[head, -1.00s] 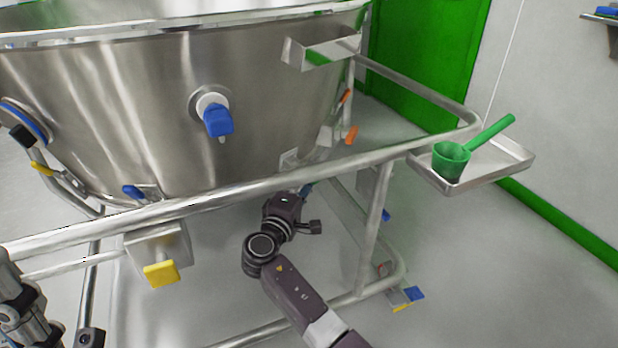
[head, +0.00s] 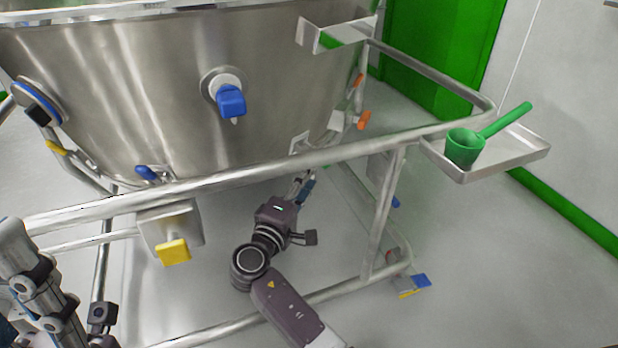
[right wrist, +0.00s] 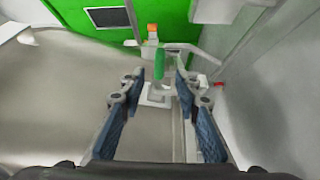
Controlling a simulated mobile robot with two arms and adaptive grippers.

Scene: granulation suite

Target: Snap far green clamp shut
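The green clamp handle (right wrist: 159,66) stands upright in the right wrist view, over a pale square fitting on the side of the steel vessel. I cannot make it out in the head view. My right gripper (right wrist: 159,82) is open, its blue-padded fingers on either side of the line to the green handle. No contact shows. In the head view the right gripper (head: 303,187) is below the rail, beside the lower vessel wall. Part of my left arm and gripper (head: 38,280) shows at the lower left; its fingertips are not clear.
A steel rail (head: 270,168) runs in front of the vessel (head: 150,85), above my right arm. Orange handles (head: 363,120) sit at the vessel's far right side. A tray (head: 520,150) holds a green scoop (head: 465,147). A yellow handle (head: 173,251) hangs under the rail.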

